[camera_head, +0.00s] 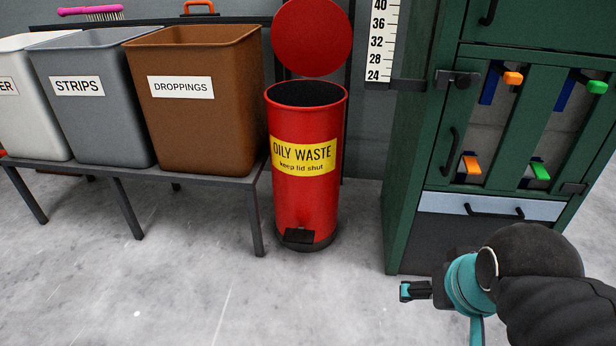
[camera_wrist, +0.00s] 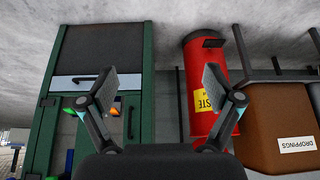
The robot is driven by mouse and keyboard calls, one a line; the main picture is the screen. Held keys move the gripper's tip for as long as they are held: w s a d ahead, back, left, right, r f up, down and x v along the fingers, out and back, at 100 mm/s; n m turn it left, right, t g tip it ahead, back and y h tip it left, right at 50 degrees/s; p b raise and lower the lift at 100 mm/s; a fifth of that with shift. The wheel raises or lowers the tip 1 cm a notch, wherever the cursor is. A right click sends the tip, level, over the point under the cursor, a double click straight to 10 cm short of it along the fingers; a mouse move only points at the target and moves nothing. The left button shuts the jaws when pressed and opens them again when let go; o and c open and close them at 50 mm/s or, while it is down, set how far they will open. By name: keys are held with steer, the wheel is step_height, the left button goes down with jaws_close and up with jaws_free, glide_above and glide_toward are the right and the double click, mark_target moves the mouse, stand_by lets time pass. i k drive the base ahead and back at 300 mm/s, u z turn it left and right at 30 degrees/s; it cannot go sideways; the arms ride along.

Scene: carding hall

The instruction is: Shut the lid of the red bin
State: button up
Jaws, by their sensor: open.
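The red bin (camera_head: 306,205) stands upright on the floor in the middle of the head view, with a yellow "OILY WASTE keep lid shut" label and a black pedal at its foot. Its round red lid (camera_head: 312,38) stands raised behind the dark open mouth. My gripper (camera_head: 404,291) is low at the right in the head view, apart from the bin. In the wrist view my gripper (camera_wrist: 155,92) has its fingers spread with nothing between them.
A low bench (camera_head: 215,182) left of the bin carries brown (camera_head: 205,120), grey (camera_head: 98,125) and white (camera_head: 30,125) tubs. A green cabinet (camera_head: 405,170) stands right of the bin. A scale board (camera_head: 379,45) is behind. The floor in front is clear.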

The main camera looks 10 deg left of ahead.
mark_target(310, 37)
steer(key=z, duration=0.05)
steer(key=k, duration=0.6)
steer(key=u, duration=0.8)
steer(key=i, duration=0.8)
steer(key=u, duration=0.55)
steer(key=i, duration=0.85)
steer(key=z, duration=0.75)
steer(key=i, duration=0.7)
steer(key=z, duration=0.6)
